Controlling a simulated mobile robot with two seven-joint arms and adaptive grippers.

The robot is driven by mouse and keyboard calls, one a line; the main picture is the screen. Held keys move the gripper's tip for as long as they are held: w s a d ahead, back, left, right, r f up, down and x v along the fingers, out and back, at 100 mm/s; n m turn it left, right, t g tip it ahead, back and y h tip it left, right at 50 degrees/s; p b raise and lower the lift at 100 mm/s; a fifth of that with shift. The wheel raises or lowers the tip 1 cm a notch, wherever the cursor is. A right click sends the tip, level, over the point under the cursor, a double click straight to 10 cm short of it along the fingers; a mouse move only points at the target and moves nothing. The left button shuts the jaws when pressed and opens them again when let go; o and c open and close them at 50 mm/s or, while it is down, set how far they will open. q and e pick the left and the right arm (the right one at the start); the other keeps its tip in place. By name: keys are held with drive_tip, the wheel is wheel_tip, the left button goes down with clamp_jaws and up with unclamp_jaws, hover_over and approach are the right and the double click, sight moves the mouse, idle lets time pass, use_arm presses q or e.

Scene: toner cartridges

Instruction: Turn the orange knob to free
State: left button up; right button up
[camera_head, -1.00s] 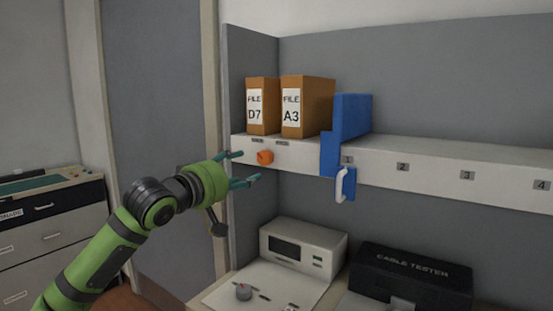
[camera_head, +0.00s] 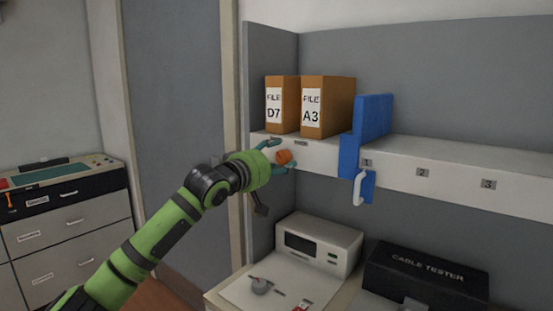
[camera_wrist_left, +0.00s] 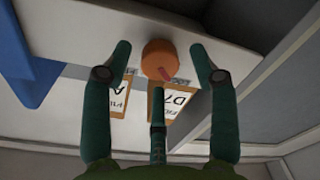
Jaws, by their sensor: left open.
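The orange knob (camera_head: 284,157) is on the front edge of the white shelf, below the file binders. In the left wrist view the knob (camera_wrist_left: 159,56) is round, with a red pointer mark (camera_wrist_left: 165,75) on it. My left gripper (camera_head: 279,155) is open at the knob. In the left wrist view its teal fingers (camera_wrist_left: 161,60) stand on both sides of the knob, with visible gaps, and a third finger is below it in the picture. Any label by the knob is not readable. My right gripper is not in view.
Brown binders D7 (camera_head: 283,92) and A3 (camera_head: 338,100) stand on the shelf (camera_head: 425,160) above the knob. A blue bracket (camera_head: 369,125) with a white handle is to the right. A white instrument (camera_head: 322,243) and a black cable tester case (camera_head: 425,277) are below.

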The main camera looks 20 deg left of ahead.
use_arm(q)
drive_tip(key=c, duration=1.1)
drive_tip(key=shift+c, duration=0.3)
drive_tip(key=m+p, duration=0.3)
drive_tip(key=shift+r+m+p, duration=0.25)
drive_tip(key=shift+m+p, duration=0.05)
drive_tip(key=shift+m, duration=0.1)
drive_tip(key=m+p, duration=0.4)
drive_tip(key=m, duration=0.1)
drive_tip(key=shift+r+m, duration=0.1)
drive_tip(key=shift+m, duration=0.2)
drive_tip(key=m+p, duration=0.3)
drive_tip(key=m, duration=0.1)
drive_tip(key=shift+m, duration=0.3)
drive_tip(key=shift+m+h+p, duration=0.4)
drive_tip(key=shift+m+p, duration=1)
drive_tip(key=shift+m, duration=0.7)
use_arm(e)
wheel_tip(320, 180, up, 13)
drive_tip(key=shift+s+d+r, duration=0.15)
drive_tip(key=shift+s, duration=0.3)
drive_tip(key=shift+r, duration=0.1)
